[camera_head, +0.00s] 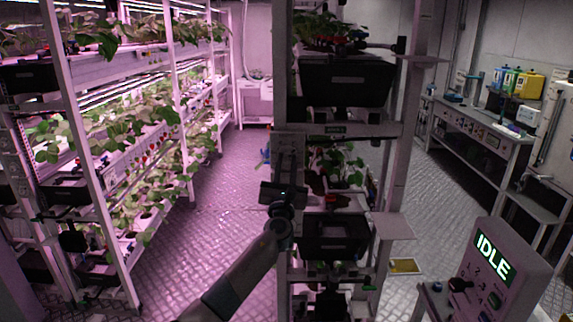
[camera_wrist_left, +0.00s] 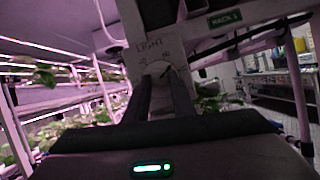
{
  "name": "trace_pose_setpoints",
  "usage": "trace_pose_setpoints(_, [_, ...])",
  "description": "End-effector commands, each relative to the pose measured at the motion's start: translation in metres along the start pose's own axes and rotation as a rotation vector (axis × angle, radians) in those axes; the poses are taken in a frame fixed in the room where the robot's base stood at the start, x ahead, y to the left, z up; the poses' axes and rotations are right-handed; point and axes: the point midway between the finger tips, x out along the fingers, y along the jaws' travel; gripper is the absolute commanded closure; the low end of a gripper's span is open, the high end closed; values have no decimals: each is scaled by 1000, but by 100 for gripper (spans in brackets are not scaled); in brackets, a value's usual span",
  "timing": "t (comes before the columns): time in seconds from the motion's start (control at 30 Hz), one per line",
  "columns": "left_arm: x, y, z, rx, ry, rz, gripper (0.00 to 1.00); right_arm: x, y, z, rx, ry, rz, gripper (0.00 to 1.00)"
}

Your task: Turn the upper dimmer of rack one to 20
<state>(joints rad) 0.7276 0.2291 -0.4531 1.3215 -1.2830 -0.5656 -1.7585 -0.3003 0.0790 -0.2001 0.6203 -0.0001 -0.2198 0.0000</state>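In the left wrist view, a pale round dimmer knob (camera_wrist_left: 157,68) sits on a light panel (camera_wrist_left: 190,45) under the word LIGHT. A green sign reading RACK 1 (camera_wrist_left: 225,18) is above it to the right. My left gripper (camera_wrist_left: 160,82) points at the knob, with its two dark fingers apart at the knob's lower sides. I cannot tell whether they touch it. The knob's setting is not readable. In the head view my left gripper (camera_head: 288,150) is in front of the middle rack's left post (camera_head: 284,60), and the knob is not discernible. My right gripper is not in view.
The middle rack holds black bins (camera_head: 345,80) and plants. A lit plant rack (camera_head: 90,140) stands on the left, with a clear aisle floor (camera_head: 225,200) between. A console reading IDLE (camera_head: 492,258) is at front right, and a workbench (camera_head: 480,125) stands behind.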

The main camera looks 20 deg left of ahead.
Motion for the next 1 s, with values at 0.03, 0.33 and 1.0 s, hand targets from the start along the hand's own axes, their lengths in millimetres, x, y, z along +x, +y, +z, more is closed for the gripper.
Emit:
trace_pose_setpoints(0.03, [0, 0, 0, 0, 0, 0, 100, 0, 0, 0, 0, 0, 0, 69])
trace_pose_setpoints(0.33, [-1, -1, -2, -22, 0, 8, 99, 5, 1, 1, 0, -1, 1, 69])
trace_pose_setpoints(1.0, [-2, -7, -4, -430, -1, 177, 99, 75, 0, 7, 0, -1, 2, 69])
